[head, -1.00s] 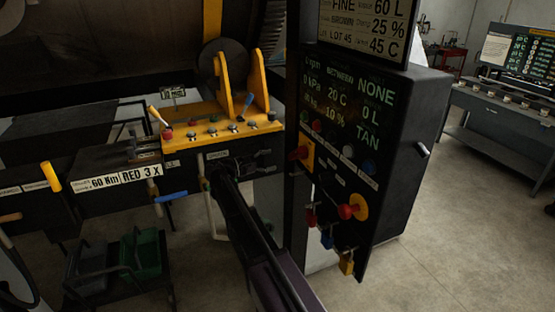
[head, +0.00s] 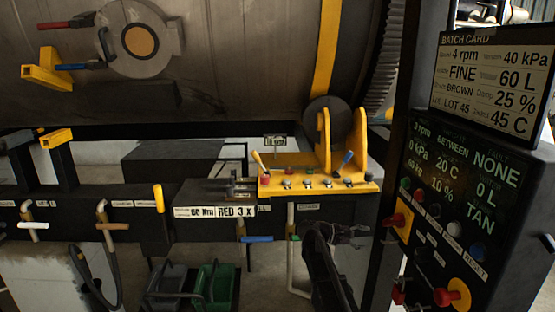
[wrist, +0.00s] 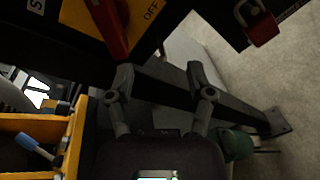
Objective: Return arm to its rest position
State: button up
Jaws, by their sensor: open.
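My gripper (head: 362,236) is open and empty. In the head view it shows below and right of the yellow control console (head: 318,190), left of the black control panel, at the end of my dark arm. In the wrist view my gripper (wrist: 160,75) has its two fingers spread apart with nothing between them. A yellow OFF plate with a red handle (wrist: 110,28) shows at the top of that view, beyond the fingers.
The black panel (head: 418,160) with red knobs stands close on the right. A large drum (head: 230,60) fills the back. Green (head: 222,285) and dark bins are low at centre. A red padlock (wrist: 262,28) hangs at the wrist view's upper right.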

jog(key=s+a+f+m+y, duration=0.4)
jog(key=s+a+f+y, duration=0.2)
jog(key=s, duration=0.5)
jog(key=s+a+f+m+y+b, duration=0.1)
jog(key=s+a+f+m+y, duration=0.3)
jog(key=s+f+y, duration=0.5)
jog(key=shift+s+a+f+m+g+y, duration=0.35)
jog(key=shift+s+a+f, duration=0.25)
jog(key=shift+s+a, duration=0.6)
